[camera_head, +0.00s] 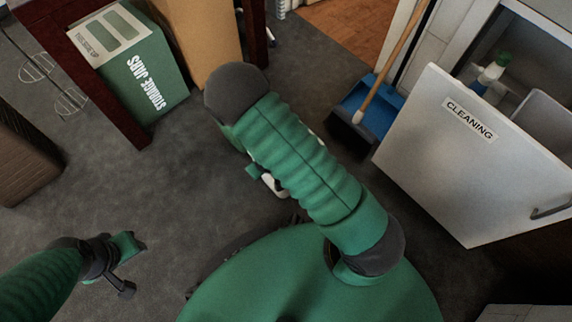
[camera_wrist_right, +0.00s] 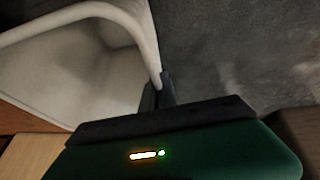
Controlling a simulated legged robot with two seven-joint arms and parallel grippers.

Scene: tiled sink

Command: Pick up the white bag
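In the right wrist view a white, open-topped object with a thick, rounded rim (camera_wrist_right: 95,8), which I take to be the white bag, fills the upper left. My right gripper (camera_wrist_right: 158,92) has its dark fingers close together at the lower end of this rim, with the rim running between them. In the head view my right arm hides most of that gripper and the object; only a small white piece (camera_head: 273,186) shows beside the arm. My left gripper (camera_head: 128,268) is open and empty above the grey floor at lower left.
A white cabinet door (camera_head: 450,180) labelled CLEANING stands open at right, with a spray bottle (camera_head: 489,72) inside. A blue dustpan (camera_head: 372,105) and broom stand nearby. A green storage jars box (camera_head: 140,80) is at upper left.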

